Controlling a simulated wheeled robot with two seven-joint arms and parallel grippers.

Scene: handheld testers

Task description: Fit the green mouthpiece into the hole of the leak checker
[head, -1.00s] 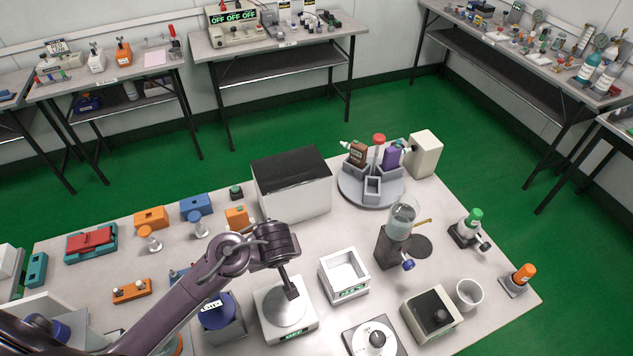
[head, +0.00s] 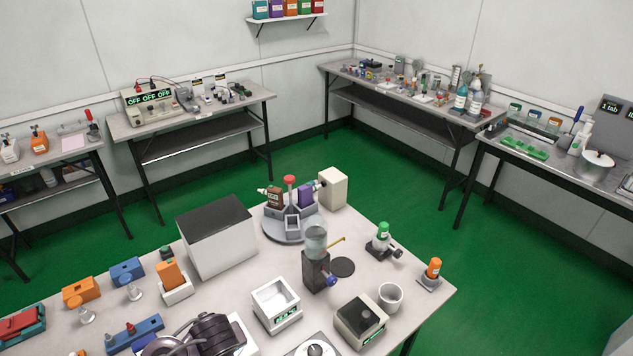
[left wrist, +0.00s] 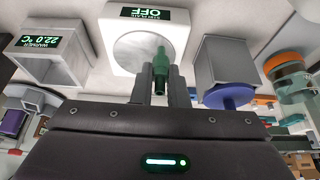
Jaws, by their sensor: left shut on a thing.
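The green mouthpiece (left wrist: 161,68) shows in the left wrist view, upright in the picture. My left gripper (left wrist: 160,84) is shut on it, with a finger on each side. Both are in front of the white hot plate (left wrist: 148,18) reading OFF. In the head view my left arm (head: 200,340) is at the bottom edge; its fingers and the mouthpiece are hidden there. An orange handheld unit (head: 169,273) stands in a white holder on the table; I cannot tell which device is the leak checker. My right gripper is not in view.
A grey carousel (head: 268,228) with bottles and a large white box (head: 217,245) stand at the back. A white warmer (head: 275,305), a dispenser (head: 316,270) and a white cup (head: 390,297) are to the right. Blue and orange blocks (head: 80,290) are at left.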

